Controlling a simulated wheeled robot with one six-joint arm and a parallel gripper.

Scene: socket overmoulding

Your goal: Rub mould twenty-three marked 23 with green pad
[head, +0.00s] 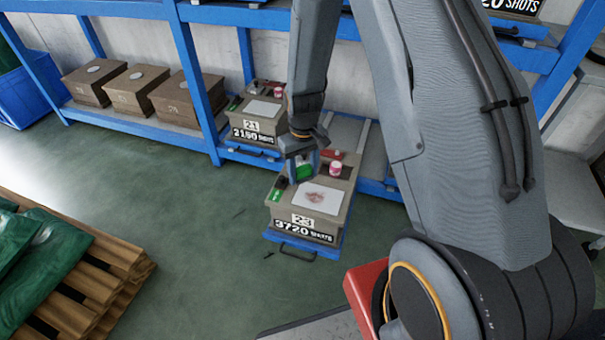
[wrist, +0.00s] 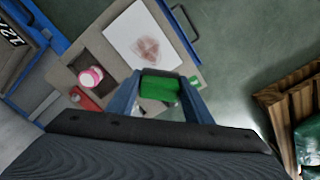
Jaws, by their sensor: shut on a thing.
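Mould 23 (head: 285,215) is a tan box on a blue pulled-out tray, its front marked "23" and "3720 SHOTS". Its top has a white plate (head: 314,197) with a reddish-brown smear, which also shows in the wrist view (wrist: 147,50). My gripper (head: 303,165) is over the back part of the mould. In the wrist view, its blue fingers are shut on the green pad (wrist: 160,86), beside the white plate and apart from the smear. I cannot tell how far the pad is above the top.
A pink-and-white jar (head: 336,169) and a red item (wrist: 85,99) sit in recesses on the mould's top. Mould 21 (head: 258,128) stands on the blue rack behind left. Brown boxes (head: 132,88) line the shelf. A wooden pallet (head: 95,265) with green sacks is at left; floor between is clear.

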